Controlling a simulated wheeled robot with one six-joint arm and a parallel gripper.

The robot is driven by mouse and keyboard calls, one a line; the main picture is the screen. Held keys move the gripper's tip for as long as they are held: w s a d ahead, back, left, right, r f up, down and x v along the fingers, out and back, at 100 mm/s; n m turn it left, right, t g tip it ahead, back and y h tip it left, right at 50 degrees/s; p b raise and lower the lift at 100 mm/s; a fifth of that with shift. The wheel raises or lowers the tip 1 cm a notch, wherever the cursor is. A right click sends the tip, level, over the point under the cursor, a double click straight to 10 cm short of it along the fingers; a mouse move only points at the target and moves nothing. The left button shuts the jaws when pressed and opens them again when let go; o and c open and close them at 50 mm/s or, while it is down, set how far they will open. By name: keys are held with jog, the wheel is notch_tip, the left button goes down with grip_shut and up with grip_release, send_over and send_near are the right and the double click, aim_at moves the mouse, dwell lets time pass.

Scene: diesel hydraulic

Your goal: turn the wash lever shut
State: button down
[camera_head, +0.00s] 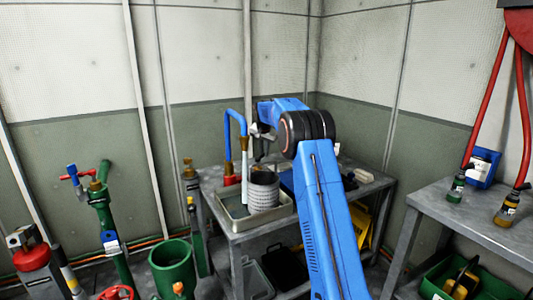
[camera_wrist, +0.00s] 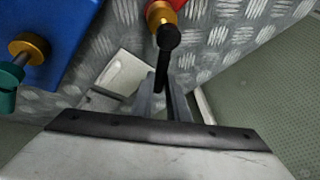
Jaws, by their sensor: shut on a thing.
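The wash lever (camera_wrist: 163,68) is a black bar with a round end at its brass and red fitting (camera_wrist: 160,14), at the top middle of the wrist view. It runs down between the two fingers of my gripper (camera_wrist: 163,103), which are shut on it. In the head view my gripper (camera_head: 262,148) is above the back table, just right of the blue bent pipe (camera_head: 237,116) with a brass collar. The lever cannot be made out clearly there. The fingers hide its lower end in the wrist view.
A shallow tray (camera_head: 229,224) with a grey ribbed cylinder (camera_head: 264,188) stands on the metal table below my gripper. A blue block (camera_wrist: 45,35) with a brass and green fitting is at upper left in the wrist view. Another metal table (camera_head: 455,228) is at right.

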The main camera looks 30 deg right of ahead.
jog(key=shift+w+a+n+y, duration=0.45)
jog(key=shift+a+n+y, duration=0.35)
jog(key=shift+n, duration=0.95)
jog(key=shift+w+a+n+y, duration=0.45)
jog(key=shift+a+n+y, duration=0.25)
jog(key=shift+n, duration=1.1)
jog(key=shift+w+a+n+y, duration=0.45)
jog(key=shift+a+n+y, duration=0.35)
jog(key=shift+n, duration=0.95)
jog(key=shift+a, duration=0.1)
jog(key=c, duration=1.7)
grip_release()
jog(key=v, duration=1.7)
jog(key=shift+s+r, duration=0.1)
jog(key=shift+r, duration=0.05)
